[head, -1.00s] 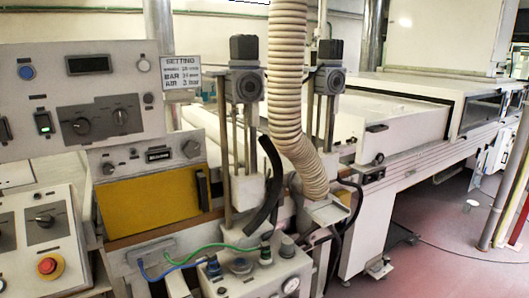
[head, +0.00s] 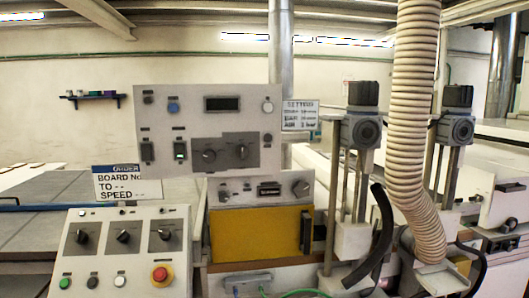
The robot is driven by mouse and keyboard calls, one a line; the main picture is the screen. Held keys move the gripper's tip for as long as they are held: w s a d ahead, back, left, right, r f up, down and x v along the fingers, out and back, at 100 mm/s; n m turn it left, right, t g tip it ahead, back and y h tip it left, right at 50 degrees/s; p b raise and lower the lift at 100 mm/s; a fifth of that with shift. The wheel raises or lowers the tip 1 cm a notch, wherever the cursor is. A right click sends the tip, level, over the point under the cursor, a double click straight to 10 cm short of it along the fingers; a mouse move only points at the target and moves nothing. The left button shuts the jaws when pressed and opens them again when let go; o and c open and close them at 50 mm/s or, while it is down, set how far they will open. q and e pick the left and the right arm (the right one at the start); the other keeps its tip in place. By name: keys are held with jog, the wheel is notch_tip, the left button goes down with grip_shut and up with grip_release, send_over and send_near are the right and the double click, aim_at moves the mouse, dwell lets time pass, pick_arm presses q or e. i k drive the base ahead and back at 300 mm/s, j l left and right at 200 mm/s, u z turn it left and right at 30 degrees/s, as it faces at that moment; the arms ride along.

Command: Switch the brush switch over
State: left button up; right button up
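The label of the brush switch is too small to read, so I cannot tell which switch it is. The upper control panel (head: 262,103) carries a dark rocker switch (head: 147,152), a green-lit rocker switch (head: 180,150) and two rotary knobs on a grey plate (head: 225,166). The lower sloped console (head: 103,262) has three black rotary switches: a left one (head: 81,236), a middle one (head: 123,236) and a right one (head: 164,235). Neither of my grippers is in view.
A red emergency button (head: 160,274) on a yellow ring sits at the console's lower right. A yellow panel (head: 248,237) is beside the console. A ribbed hose (head: 415,110) hangs at right. An order sign (head: 126,184) stands behind the console.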

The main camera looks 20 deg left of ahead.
aim_at(147, 148)
jog(key=u, duration=1.45)
